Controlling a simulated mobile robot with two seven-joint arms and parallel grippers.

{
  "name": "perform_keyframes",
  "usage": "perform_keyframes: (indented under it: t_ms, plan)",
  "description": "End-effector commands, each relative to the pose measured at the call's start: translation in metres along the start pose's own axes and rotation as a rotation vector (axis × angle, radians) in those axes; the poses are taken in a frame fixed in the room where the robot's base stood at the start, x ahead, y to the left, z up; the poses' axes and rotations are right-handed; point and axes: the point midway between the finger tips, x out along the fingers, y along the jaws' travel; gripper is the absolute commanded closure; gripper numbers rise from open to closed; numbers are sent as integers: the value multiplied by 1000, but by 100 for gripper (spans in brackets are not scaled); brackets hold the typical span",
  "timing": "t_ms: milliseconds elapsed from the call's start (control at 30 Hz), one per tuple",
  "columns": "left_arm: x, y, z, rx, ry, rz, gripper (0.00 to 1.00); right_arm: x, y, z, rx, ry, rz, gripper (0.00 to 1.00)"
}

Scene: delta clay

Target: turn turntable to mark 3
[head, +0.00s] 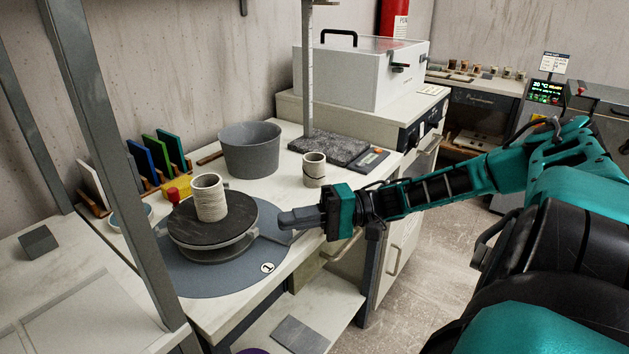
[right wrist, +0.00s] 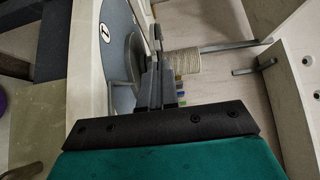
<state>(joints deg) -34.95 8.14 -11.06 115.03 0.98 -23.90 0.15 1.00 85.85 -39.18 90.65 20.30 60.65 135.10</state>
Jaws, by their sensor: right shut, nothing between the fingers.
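The turntable (head: 212,240) has a dark round top and stands on a round blue-grey base mat (head: 190,281). A pale ribbed clay cylinder (head: 209,198) stands upright on it; it also shows in the right wrist view (right wrist: 182,62). A round label with a 1 (head: 268,267) is on the mat's front right; it also shows in the right wrist view (right wrist: 105,32). I cannot make out mark 3. A grey arm (head: 275,236) sticks out from the turntable's right side. My right gripper (head: 284,219) is shut and empty beside this arm; I cannot tell whether they touch. My left gripper is out of view.
A grey bucket (head: 250,150) stands behind the turntable, and a small ribbed cup (head: 314,170) behind my right gripper. A yellow block with a red top (head: 177,190) is at back left. A grey upright post (head: 115,150) rises at the left.

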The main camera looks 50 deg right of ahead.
Motion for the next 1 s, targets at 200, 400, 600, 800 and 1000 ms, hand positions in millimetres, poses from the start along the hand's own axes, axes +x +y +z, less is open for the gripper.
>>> perform_keyframes:
  t_ms: [200, 400, 600, 800, 1000]
  plan:
    - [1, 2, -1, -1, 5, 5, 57, 26, 0, 0, -1, -1, -3, 100]
    - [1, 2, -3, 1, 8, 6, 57, 31, 0, 0, -1, -1, 0, 100]
    - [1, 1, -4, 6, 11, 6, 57, 31, 0, 0, -1, 0, 0, 100]
    - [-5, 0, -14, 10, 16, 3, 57, 35, -3, 5, 2, 0, -1, 100]
    - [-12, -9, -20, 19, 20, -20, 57, 43, -4, 15, 2, 0, -1, 100]
